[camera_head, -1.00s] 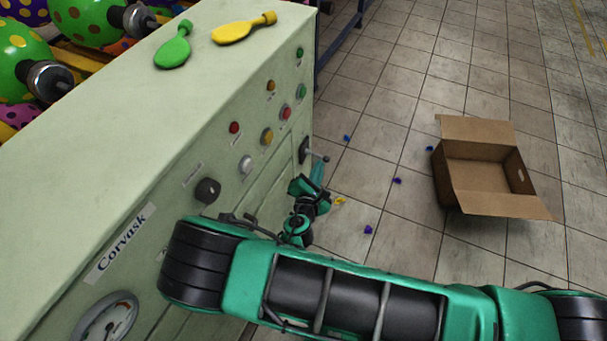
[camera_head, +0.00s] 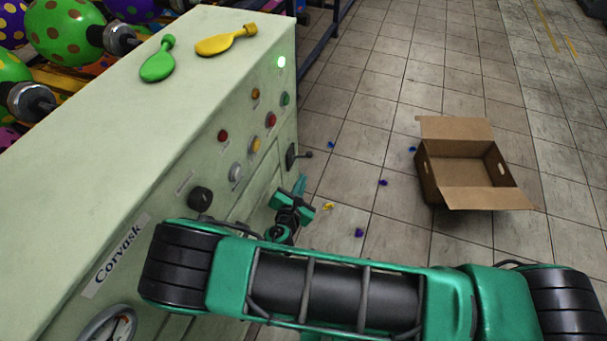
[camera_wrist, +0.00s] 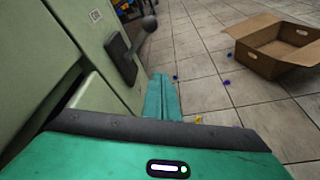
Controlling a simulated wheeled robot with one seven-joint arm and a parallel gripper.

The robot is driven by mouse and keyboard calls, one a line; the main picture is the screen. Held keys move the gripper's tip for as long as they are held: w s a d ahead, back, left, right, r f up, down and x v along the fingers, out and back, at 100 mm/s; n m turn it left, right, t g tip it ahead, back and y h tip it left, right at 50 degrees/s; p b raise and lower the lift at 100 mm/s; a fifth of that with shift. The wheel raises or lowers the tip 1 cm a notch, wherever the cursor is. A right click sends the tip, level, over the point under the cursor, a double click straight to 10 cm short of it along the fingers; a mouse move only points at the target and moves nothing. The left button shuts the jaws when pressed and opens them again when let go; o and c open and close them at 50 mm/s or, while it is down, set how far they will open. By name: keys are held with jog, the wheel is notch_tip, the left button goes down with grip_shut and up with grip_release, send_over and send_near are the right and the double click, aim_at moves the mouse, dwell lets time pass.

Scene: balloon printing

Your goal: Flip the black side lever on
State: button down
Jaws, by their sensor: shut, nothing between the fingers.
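The black side lever (camera_head: 292,156) is on the end face of the pale green machine. Its dark ball-ended handle sticks out to the right in the head view. In the wrist view the lever's plate (camera_wrist: 121,58) and ball end show at the upper middle. My gripper (camera_head: 300,186) is just below the lever in the head view, apart from it. In the wrist view its teal fingers (camera_wrist: 162,82) are together, with nothing between them.
The green machine (camera_head: 130,130) bears buttons, a knob and a gauge. A green balloon (camera_head: 157,64) and a yellow balloon (camera_head: 224,41) lie on top. An open cardboard box (camera_head: 470,175) stands on the tiled floor, with small scraps around it. The floor between is mostly clear.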

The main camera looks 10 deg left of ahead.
jog(key=v, duration=0.9)
jog(key=shift+s+a+r, duration=0.15)
jog(key=shift+a+r, duration=0.25)
jog(key=shift+r, duration=0.05)
